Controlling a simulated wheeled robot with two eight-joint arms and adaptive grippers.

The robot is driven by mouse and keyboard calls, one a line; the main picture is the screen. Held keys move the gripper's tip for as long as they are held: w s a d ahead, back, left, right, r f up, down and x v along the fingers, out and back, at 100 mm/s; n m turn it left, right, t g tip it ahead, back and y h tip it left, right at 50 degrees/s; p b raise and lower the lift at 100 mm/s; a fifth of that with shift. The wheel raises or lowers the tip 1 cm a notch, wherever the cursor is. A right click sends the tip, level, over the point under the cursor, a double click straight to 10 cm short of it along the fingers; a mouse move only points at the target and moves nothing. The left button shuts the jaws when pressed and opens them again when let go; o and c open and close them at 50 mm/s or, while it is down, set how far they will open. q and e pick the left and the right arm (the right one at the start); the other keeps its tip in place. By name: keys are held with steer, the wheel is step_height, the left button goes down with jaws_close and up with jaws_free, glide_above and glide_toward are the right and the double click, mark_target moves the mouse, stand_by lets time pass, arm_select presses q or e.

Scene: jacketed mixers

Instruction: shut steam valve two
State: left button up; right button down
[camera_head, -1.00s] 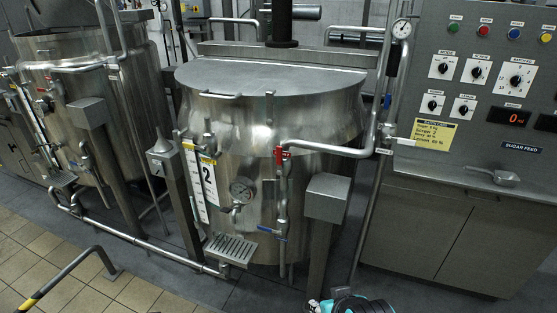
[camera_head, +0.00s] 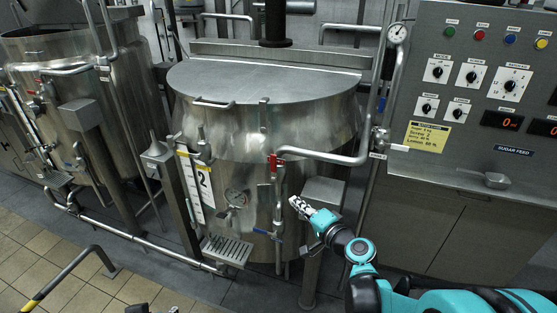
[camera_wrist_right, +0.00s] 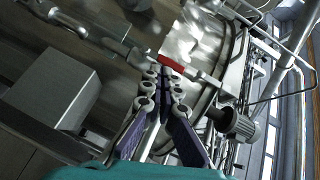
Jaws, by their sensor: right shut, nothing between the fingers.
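Mixer two (camera_head: 228,165) is a steel vessel with a yellow-topped label reading 2. A red valve handle (camera_head: 273,162) sits on its front, where a steam pipe bends in from the right. The handle also shows in the right wrist view (camera_wrist_right: 172,62). My right gripper (camera_head: 295,203) is shut and empty, below and to the right of the red handle in the head view. In the right wrist view its fingertips (camera_wrist_right: 165,78) point towards the handle, and contact cannot be made out.
A grey box on a post (camera_head: 322,191) stands close beside my right gripper. A blue-handled valve (camera_head: 268,234) and a drip tray (camera_head: 228,250) are lower on the mixer's front. A control panel (camera_head: 470,100) is at right, another mixer (camera_head: 80,120) at left.

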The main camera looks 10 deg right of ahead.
steer(key=w+d+r+m+t+h+p, duration=0.1)
steer(key=w+d+m+t, duration=0.1)
steer(key=w+d+m, duration=0.1)
steer(key=shift+d+r+m, duration=0.4)
steer(key=shift+d+m, duration=0.1)
steer(key=shift+d, duration=0.6)
steer(key=shift+w+a, duration=0.1)
steer(key=shift+w, duration=0.05)
steer(key=b, duration=0.2)
glide_toward(274, 169)
steer(key=w+d+r, duration=0.2)
steer(key=w+d, duration=0.1)
steer(key=w, duration=0.2)
steer(key=shift+w+a+r+b, duration=0.1)
steer(key=shift+w+a+b, duration=0.25)
steer(key=shift+a, duration=0.35)
steer(key=shift+w+a+b, duration=0.1)
steer(key=shift+w+a, duration=0.3)
steer(key=shift+a, duration=0.35)
steer(key=shift+w+a+r+p, duration=0.1)
steer(key=shift+a+r+p, duration=0.1)
steer(key=shift+p, duration=0.25)
